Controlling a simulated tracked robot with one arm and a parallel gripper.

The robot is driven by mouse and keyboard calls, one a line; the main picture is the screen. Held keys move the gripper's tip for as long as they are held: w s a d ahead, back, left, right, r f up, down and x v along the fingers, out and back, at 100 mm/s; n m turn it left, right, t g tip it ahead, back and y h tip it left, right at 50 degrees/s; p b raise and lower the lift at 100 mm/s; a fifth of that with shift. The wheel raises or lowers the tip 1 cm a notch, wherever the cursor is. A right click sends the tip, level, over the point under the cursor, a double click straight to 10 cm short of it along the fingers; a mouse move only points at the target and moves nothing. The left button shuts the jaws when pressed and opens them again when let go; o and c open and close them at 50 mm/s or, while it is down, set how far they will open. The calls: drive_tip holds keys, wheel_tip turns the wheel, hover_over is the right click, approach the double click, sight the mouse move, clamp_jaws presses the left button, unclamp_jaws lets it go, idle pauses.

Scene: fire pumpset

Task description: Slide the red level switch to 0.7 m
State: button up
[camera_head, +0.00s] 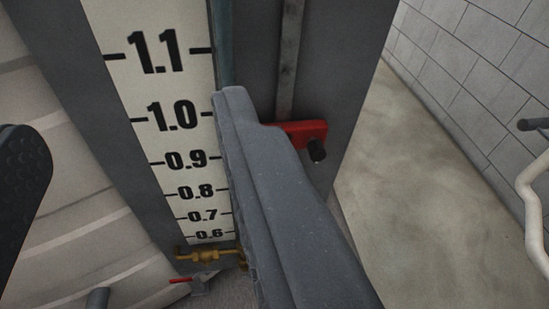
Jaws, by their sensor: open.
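The red level switch (305,132) is a small red block with a black knob (316,151), on a grey vertical bar (289,60) right of the scale. Its left end is hidden behind my gripper's right finger. The white scale (175,85) shows black marks from 1.1 at the top down to 0.6. In the picture the switch is between the 1.0 and 0.9 marks; the slanted view leaves its exact reading unclear. My gripper (130,115) is open, with a dark finger at the left edge and a grey finger between scale and switch. The switch is outside the jaws; contact is unclear.
A brass valve (208,256) and a small red handle (180,280) are below the scale. A ribbed pale tank surface (85,215) is at left. Bare concrete floor (410,210) and a grey block wall (470,70) are at right, with a pale pipe (532,205).

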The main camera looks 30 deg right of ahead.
drive_tip(key=w+d+f+h+b, duration=0.2)
drive_tip(key=d+f, duration=0.2)
drive_tip(key=f, duration=0.8)
drive_tip(key=w+d+f+h+b, duration=0.15)
drive_tip(key=d+f, duration=0.35)
drive_tip(key=f, duration=0.7)
drive_tip(key=shift+t, duration=0.4)
drive_tip(key=shift+a+b+x, duration=0.15)
drive_tip(key=shift+b+x, duration=0.35)
drive_tip(key=shift+x, duration=3.05)
drive_tip(key=shift+a+b+x, duration=0.1)
drive_tip(key=shift+b+x, duration=0.35)
drive_tip(key=shift+x, duration=3.15)
drive_tip(key=shift+f, duration=0.1)
